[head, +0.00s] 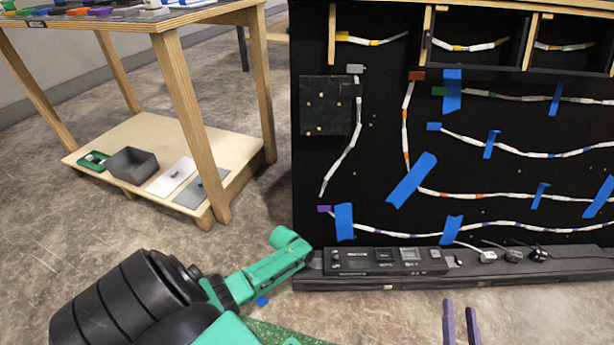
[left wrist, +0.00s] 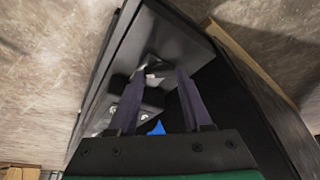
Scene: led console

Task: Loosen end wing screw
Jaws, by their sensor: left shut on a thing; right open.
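The end wing screw (left wrist: 153,73) is mostly hidden between the fingertips of my left gripper (left wrist: 163,75) in the left wrist view. The gripper is shut on it at the end of the black console rail. In the head view my green and black left arm reaches from the lower left to the left end of the console (head: 385,260), and its fingers are hard to make out there. My right gripper (head: 460,322) shows two purple fingers, parted and empty, at the bottom edge, in front of the console.
A black board (head: 390,130) with LED strips and blue tape rises behind the console. Loose cable plugs (head: 488,255) lie on the console's right half. A wooden table (head: 180,80) stands at the left, with a grey bin (head: 132,164) on its lower shelf. Bare floor lies between.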

